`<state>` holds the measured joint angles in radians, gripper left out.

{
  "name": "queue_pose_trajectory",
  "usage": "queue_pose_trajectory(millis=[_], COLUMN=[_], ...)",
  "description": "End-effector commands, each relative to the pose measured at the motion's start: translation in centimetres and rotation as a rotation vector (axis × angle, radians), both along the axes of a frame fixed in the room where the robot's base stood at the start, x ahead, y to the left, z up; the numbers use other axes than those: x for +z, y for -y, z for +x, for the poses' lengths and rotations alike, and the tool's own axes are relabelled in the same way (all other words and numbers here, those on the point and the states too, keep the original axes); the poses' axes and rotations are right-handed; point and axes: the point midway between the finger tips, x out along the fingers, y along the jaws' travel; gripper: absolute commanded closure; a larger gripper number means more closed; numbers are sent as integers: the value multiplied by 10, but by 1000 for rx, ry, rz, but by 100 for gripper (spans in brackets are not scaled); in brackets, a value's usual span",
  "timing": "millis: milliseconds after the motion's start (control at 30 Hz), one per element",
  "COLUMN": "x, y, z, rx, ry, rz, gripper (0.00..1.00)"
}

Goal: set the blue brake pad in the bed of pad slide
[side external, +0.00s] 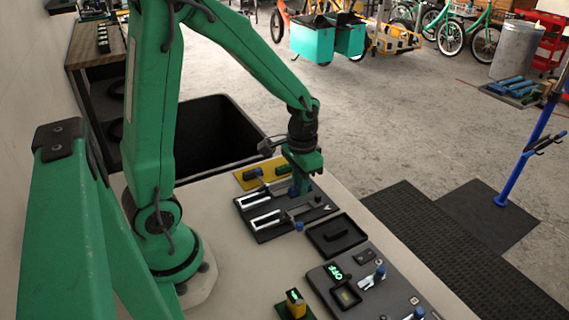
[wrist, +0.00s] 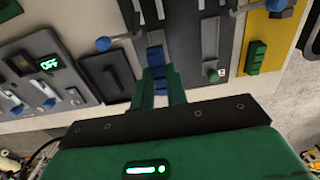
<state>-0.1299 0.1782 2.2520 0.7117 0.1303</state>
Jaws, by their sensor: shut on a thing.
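My gripper (wrist: 158,88) points down over the dark plate with metal slides and is shut on the blue brake pad (wrist: 155,57), which shows between the fingers in the wrist view. In the side view my gripper (side external: 300,185) hides most of the pad. I take the dark plate (side external: 268,236) with silver U-shaped forks and a blue knob (side external: 298,226) to be the pad slide; the plate also shows in the wrist view (wrist: 182,35). The pad is over or in a grey channel there; I cannot tell whether it touches the bed.
A black tray (side external: 316,241) lies in front, beside a grey panel (side external: 325,287) with a green OFF display. A small block (side external: 295,303) stands near the front. A black bin (side external: 215,125) stands behind the bench.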

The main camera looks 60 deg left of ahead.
Motion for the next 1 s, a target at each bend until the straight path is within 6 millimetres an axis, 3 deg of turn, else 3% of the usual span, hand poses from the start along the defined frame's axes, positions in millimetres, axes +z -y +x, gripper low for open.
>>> queue_pose_trajectory(millis=[367,1000], x=[-4,-38], y=[0,0], z=[0,0], rx=[0,0], ry=[-1,-1], rz=[0,0], gripper=[100,100])
